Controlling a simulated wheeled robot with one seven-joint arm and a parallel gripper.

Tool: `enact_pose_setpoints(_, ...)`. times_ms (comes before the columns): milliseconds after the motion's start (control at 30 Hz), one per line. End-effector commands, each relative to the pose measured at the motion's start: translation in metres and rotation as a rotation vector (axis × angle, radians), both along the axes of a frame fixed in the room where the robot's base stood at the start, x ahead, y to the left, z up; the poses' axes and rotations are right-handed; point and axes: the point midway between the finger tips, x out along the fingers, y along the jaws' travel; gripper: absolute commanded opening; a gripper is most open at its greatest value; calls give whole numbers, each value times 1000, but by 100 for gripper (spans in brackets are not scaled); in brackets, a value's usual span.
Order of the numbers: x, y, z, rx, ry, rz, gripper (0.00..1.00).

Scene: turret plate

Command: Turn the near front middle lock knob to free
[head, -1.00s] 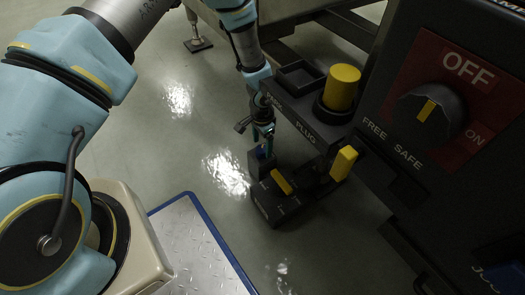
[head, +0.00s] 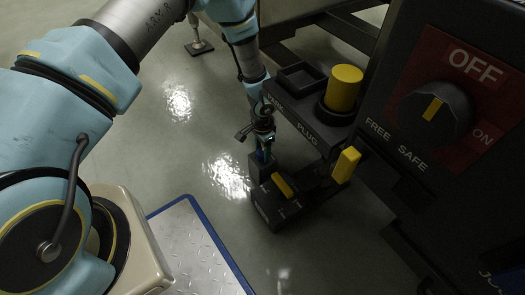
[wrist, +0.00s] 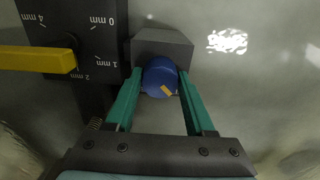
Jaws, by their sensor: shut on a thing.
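The blue lock knob (wrist: 160,77) is round with a short yellow mark at its lower right. It sits at the front of a dark grey block (wrist: 162,46). My gripper (wrist: 160,88) has its two green fingers on the left and right sides of the knob, shut on it. In the head view my gripper (head: 264,148) points down at the small block (head: 262,168), and the fingers mostly hide the knob there. I see no readable labels at the knob.
A dial plate with a yellow pointer (wrist: 38,60) and mm marks lies left of the knob. A yellow upright handle (head: 346,164), a yellow cylinder (head: 343,87) and a large OFF/ON switch (head: 434,110) stand to the right.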

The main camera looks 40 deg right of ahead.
Motion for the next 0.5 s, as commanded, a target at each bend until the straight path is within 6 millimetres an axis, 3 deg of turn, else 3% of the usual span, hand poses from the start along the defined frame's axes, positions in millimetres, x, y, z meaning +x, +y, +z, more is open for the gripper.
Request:
enact_pose_setpoints(33,0,0,0,0,0,0,30)
enact_pose_setpoints(300,0,0,0,0,0,0,0)
enact_pose_setpoints(500,0,0,1,0,0,-10,0)
